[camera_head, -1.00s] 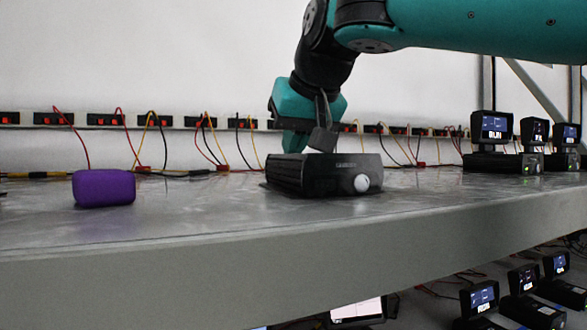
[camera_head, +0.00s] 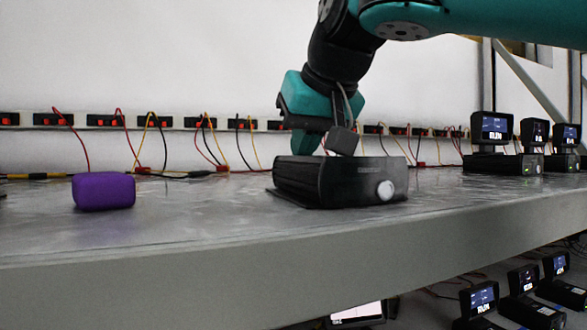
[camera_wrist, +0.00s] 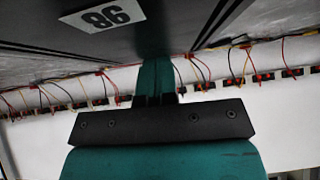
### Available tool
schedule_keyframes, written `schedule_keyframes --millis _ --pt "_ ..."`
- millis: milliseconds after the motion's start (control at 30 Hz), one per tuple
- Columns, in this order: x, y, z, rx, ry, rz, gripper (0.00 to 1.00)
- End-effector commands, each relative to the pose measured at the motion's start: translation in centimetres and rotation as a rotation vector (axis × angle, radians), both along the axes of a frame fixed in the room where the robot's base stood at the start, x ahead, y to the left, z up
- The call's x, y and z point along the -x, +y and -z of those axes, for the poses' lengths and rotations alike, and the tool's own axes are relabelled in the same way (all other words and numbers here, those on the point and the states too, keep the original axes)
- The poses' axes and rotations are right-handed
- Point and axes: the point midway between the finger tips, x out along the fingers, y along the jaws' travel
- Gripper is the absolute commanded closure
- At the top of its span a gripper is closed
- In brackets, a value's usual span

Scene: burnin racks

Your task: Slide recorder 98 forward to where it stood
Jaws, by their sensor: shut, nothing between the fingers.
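Recorder 98 (camera_head: 345,181) is a low black box with a white round knob on its front face, standing on the grey shelf near its front edge. Its top label "98" (camera_wrist: 101,16) shows in the wrist view. My gripper (camera_head: 318,143) is shut and empty, pointing down just behind the recorder. In the wrist view its fingers (camera_wrist: 154,78) reach to the edge of the black box. The lower fingertips are hidden behind the recorder in the head view, so I cannot tell whether they touch it.
A purple block (camera_head: 104,190) lies on the shelf (camera_head: 200,240) to the left, with bare shelf between. Recorders with lit screens (camera_head: 494,142) stand at the right. A socket strip (camera_head: 60,119) with loose cables runs along the back wall.

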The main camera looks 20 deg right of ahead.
Motion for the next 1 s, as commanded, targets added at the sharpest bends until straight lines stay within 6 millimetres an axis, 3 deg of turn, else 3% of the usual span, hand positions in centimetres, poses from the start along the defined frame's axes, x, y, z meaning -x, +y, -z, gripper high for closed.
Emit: schedule_keyframes --millis 33,167,1000 --pt "0.6 0.1 4.4 0.052 0.097 -0.007 1.00" --pt "0.6 0.1 4.4 0.053 0.098 -0.007 1.00" --pt "-0.8 0.0 -3.2 0.045 0.086 -0.002 1.00"
